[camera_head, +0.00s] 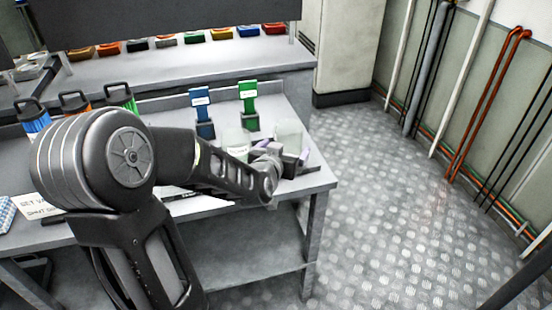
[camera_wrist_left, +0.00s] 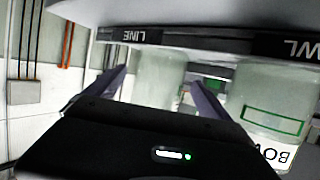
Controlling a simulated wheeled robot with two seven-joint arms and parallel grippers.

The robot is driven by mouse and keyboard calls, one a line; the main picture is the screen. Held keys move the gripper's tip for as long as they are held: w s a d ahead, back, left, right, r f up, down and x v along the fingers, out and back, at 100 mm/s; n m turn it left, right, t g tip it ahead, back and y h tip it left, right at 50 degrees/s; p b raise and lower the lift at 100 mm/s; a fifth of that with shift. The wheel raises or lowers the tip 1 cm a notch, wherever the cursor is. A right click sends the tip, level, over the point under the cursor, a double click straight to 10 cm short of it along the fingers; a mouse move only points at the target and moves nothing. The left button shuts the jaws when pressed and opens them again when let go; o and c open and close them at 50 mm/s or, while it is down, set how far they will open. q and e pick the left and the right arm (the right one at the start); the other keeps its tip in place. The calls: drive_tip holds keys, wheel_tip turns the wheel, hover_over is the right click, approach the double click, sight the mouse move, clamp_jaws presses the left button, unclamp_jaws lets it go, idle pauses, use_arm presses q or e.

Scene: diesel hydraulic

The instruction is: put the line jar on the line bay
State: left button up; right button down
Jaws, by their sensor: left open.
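The wrist view is upside down. A pale translucent jar (camera_wrist_left: 155,85) stands between the two fingers of my left gripper (camera_wrist_left: 155,98), beside a dark strip marked LINE (camera_wrist_left: 133,36); I take it as the line jar, but I cannot read a label on it. The fingers are open on either side of it, and contact cannot be told. In the head view this jar (camera_head: 289,133) is at the right end of the table, with my left gripper (camera_head: 284,160) low against it. Which thing is the line bay cannot be told. My right gripper is out of view.
A second jar (camera_wrist_left: 268,105), labelled BOWL with a green outline, stands close by; it also shows in the head view (camera_head: 236,141). Blue (camera_head: 203,112) and green (camera_head: 249,105) stands are behind. Several handled bottles (camera_head: 75,102) stand at left. Open floor lies right of the table.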

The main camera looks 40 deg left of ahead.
use_arm(q)
drive_tip(key=v, duration=0.4)
drive_tip(key=b, duration=0.3)
drive_tip(key=s+b, duration=0.1)
drive_tip(key=b, duration=0.2)
drive_tip(key=shift+s+d+f, duration=0.1)
drive_tip(key=shift+d+f, duration=0.05)
drive_tip(key=shift+d, duration=0.15)
drive_tip(key=b+v, duration=0.2)
drive_tip(key=v, duration=0.1)
drive_tip(key=shift+r, duration=0.3)
drive_tip(key=shift+s+d+r, duration=0.1)
drive_tip(key=shift+s+r, duration=0.1)
drive_tip(key=shift+s, duration=0.25)
